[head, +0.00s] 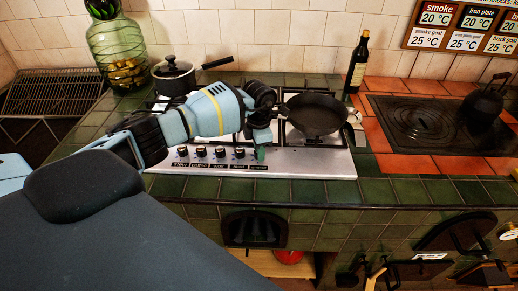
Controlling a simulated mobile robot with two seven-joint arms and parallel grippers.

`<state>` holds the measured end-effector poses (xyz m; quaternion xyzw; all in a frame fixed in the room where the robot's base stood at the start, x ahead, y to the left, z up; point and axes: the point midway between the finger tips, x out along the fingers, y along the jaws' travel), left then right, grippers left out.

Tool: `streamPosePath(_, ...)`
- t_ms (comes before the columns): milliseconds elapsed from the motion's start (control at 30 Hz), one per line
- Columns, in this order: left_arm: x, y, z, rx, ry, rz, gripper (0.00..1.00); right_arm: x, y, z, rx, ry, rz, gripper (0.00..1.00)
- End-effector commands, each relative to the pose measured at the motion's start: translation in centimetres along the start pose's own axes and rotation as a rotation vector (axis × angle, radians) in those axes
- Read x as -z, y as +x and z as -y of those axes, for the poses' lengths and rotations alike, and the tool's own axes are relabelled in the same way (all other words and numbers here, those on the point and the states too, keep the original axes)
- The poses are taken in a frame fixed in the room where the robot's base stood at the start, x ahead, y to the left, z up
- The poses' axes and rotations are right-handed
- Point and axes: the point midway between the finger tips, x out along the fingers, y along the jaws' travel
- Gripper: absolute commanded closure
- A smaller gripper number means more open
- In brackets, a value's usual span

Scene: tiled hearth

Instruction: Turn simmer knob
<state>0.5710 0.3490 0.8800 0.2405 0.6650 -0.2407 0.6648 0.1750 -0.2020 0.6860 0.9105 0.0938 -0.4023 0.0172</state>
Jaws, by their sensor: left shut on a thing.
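The stove's steel front panel (320,163) carries a row of black knobs (220,152) with small dark labels below them. The labels are too small to read surely, so I cannot tell which one says simmer. My left gripper (260,150) reaches down to the right end of this row. It is shut on the rightmost knob, which it mostly hides. The knobs to its left stand free. My right gripper is not in view.
A black frying pan (316,113) sits on the hob just right of my left gripper. A lidded pot (173,77) stands at the back left, beside a green glass jar (118,45). A dark bottle (357,65) and a kettle (484,104) stand to the right.

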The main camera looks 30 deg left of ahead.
Motion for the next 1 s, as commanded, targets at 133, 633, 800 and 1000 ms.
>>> streamPosePath(133,0.0,-0.1,0.0,-0.001,0.000,0.000,0.93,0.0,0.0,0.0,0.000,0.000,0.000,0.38)
streamPosePath(633,0.0,-0.3,0.0,-0.001,0.001,0.001,0.48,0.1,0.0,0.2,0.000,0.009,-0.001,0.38)
streamPosePath(800,-0.1,-2.4,-0.1,-0.003,0.002,0.004,0.48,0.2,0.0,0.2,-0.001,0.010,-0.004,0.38)
streamPosePath(1000,0.0,-5.6,-0.1,-0.003,0.002,0.003,0.48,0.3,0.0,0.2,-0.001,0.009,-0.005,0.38)
